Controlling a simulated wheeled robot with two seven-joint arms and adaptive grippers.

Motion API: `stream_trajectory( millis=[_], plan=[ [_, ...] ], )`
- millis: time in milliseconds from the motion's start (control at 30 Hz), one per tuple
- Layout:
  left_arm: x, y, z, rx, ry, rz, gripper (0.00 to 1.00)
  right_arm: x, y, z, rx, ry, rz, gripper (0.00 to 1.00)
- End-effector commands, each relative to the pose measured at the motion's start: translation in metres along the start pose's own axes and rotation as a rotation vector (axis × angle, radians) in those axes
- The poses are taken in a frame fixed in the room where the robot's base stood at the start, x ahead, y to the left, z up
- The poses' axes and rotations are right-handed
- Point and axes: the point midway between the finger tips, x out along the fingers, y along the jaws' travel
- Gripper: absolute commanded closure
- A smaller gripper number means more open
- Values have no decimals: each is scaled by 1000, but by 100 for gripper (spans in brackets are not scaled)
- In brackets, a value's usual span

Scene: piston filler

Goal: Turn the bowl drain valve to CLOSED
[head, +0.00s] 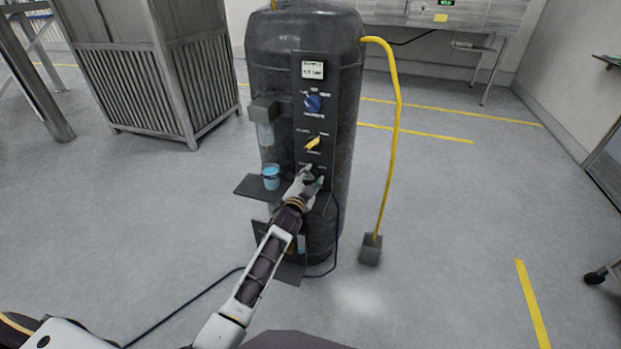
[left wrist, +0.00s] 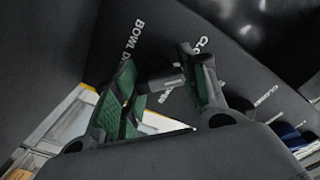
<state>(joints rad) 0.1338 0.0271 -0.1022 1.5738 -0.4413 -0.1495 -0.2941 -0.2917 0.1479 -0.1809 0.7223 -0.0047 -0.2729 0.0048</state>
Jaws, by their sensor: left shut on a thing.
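The bowl drain valve handle (left wrist: 163,83) is a short dark bar on the machine's black panel. It shows in the left wrist view between the green finger pads of my left gripper (left wrist: 160,88), which is shut on it. Part of a "BOWL D…" label lies to its left, part of a "CLO…" label at upper right, and "…PEN" just below it. I cannot tell which label the handle points to. In the head view my left gripper (head: 313,179) is at the lower part of the panel and hides the valve. My right gripper is not in view.
The black cylindrical filler (head: 275,60) carries a blue knob (head: 313,103) and a yellow handle (head: 314,143) above my gripper. A light blue cup (head: 271,177) stands on a small shelf left of it. A yellow hose (head: 396,120) runs down at right. Open floor surrounds the machine.

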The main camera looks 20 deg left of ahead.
Motion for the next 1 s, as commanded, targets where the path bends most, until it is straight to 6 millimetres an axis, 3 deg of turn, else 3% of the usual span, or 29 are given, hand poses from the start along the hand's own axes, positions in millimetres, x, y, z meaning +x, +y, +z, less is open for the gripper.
stream_trajectory(
  millis=[267, 300, 467, 1000],
  plan=[
    [0, 1, 2, -3, -3, 2, 82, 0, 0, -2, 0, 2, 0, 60],
    [0, 1, 2, -3, -3, 2, 54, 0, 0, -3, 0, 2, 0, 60],
    [0, 1, 1, -2, -2, 1, 36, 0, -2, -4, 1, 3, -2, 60],
    [-6, 1, 1, -1, -1, 1, 36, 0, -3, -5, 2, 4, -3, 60]
  ],
)
